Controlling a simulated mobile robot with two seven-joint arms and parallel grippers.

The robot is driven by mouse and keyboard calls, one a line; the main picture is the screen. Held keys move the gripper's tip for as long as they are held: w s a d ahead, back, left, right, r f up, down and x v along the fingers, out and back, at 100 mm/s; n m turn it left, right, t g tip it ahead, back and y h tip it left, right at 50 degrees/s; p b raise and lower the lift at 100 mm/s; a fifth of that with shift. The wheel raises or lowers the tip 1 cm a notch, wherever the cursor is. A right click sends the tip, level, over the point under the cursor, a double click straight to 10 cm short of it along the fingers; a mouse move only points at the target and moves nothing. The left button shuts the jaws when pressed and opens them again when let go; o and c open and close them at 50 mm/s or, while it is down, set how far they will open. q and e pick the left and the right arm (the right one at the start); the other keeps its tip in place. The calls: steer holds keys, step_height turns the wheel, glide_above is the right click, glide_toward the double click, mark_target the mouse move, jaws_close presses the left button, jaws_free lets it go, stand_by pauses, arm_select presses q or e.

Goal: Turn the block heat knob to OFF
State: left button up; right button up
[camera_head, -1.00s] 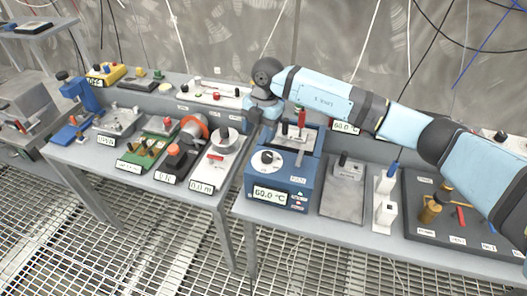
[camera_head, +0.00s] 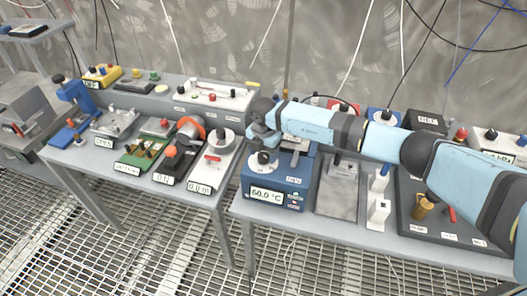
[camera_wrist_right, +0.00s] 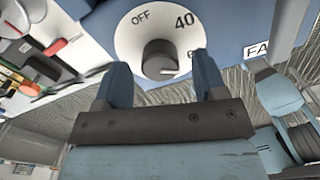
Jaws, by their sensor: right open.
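The block heater is a blue box (camera_head: 277,188) whose display reads 60.0 °C. Its grey block heat knob (camera_wrist_right: 159,58) sits on a white dial (camera_wrist_right: 128,40) marked OFF, 40 and a partly hidden number starting with 6. The knob's white mark points toward that number. In the head view the knob (camera_head: 263,157) is just below my right gripper (camera_head: 263,148). The right wrist view shows my right gripper (camera_wrist_right: 164,80) open, one finger on each side of the knob's near end. Contact cannot be told. My left gripper is not in view.
A grey metal unit (camera_head: 339,190) and a white stand (camera_head: 378,212) are right of the heater. A white device with a round dial (camera_head: 209,160) stands left, across a gap between tables. My right arm hides part of the heater's top and the things behind.

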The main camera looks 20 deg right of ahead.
steer(key=shift+f, duration=0.35)
steer(key=c, duration=0.9)
steer(key=shift+c, duration=0.2)
